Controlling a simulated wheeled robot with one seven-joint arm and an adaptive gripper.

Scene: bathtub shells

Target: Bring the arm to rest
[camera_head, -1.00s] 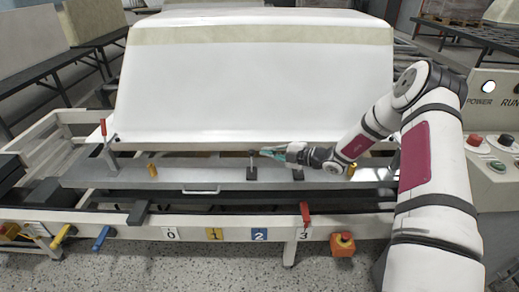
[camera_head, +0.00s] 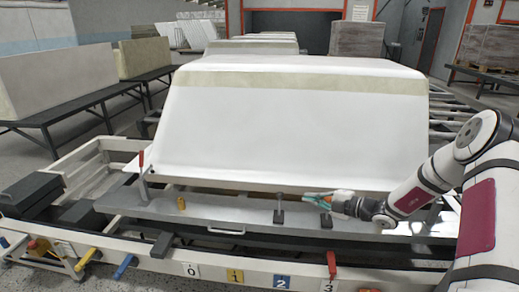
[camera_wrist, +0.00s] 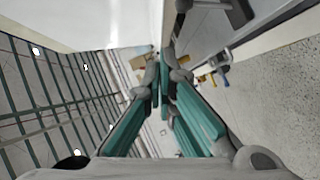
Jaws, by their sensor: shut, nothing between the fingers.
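My gripper (camera_head: 312,197) is at the right in the head view, at the end of my white arm. It hangs over the grey metal plate in front of the white bathtub shell (camera_head: 300,125), with its fingers pointing left. In the wrist view its teal fingers (camera_wrist: 162,90) come together at the tips with nothing between them. The arm is bent, reaching in from the right edge. The white shell also fills the upper left middle of the wrist view (camera_wrist: 110,22).
The grey plate (camera_head: 210,210) carries a red-handled clamp (camera_head: 142,165), a yellow peg (camera_head: 181,202) and dark upright posts (camera_head: 279,207). Numbered labels (camera_head: 236,276) line the front rail. More shells on dark racks (camera_head: 40,80) stand at the left. Speckled floor shows in the wrist view (camera_wrist: 275,90).

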